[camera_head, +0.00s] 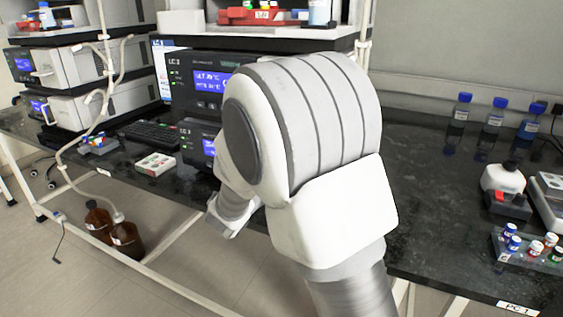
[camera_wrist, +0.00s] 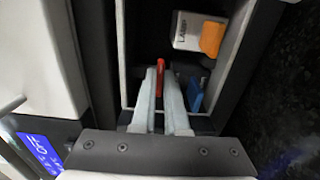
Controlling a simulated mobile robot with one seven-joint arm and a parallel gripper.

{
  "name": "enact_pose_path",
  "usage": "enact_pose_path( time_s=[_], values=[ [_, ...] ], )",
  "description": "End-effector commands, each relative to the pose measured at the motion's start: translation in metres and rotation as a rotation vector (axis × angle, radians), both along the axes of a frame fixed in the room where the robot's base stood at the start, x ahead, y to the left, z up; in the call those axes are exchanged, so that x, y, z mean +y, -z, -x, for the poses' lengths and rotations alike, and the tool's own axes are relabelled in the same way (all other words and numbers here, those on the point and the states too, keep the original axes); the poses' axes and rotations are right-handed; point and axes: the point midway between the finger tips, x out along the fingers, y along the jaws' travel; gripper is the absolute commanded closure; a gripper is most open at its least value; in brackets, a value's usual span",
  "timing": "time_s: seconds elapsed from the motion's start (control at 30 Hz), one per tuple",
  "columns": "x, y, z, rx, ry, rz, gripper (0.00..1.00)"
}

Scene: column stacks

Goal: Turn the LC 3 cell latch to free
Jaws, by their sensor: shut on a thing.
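In the wrist view, my gripper (camera_wrist: 160,85) reaches into an open dark compartment of an instrument. Its two pale fingers are shut on a slim red lever (camera_wrist: 161,70), which stands up between the tips. The red lever looks like the cell latch, but I see no label on it. A blue tab (camera_wrist: 195,97) is just right of the fingers. The LC 3 stack (camera_head: 208,80) shows in the head view with lit blue screens. My arm covers its right side, and my gripper and the latch are hidden there.
A white block marked LAMP with an orange part (camera_wrist: 211,38) sits in the compartment's upper right. The compartment's pale side walls (camera_wrist: 229,65) stand close beside my fingers. In the head view, a white tray (camera_head: 155,164) and a keyboard (camera_head: 150,133) lie left of the stack.

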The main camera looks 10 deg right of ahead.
Motion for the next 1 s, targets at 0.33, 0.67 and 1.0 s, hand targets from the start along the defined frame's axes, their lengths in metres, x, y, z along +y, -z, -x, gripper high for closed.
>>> enact_pose_path(
  time_s=[0.33,0.67,1.0],
  values=[
    [0.0006,0.0005,0.0001,-0.017,-0.001,-0.025,1.00],
    [0.0006,0.0005,0.0001,-0.016,-0.001,-0.024,0.71],
    [0.0004,0.0003,0.0002,-0.016,0.000,-0.023,0.59]
  ],
)
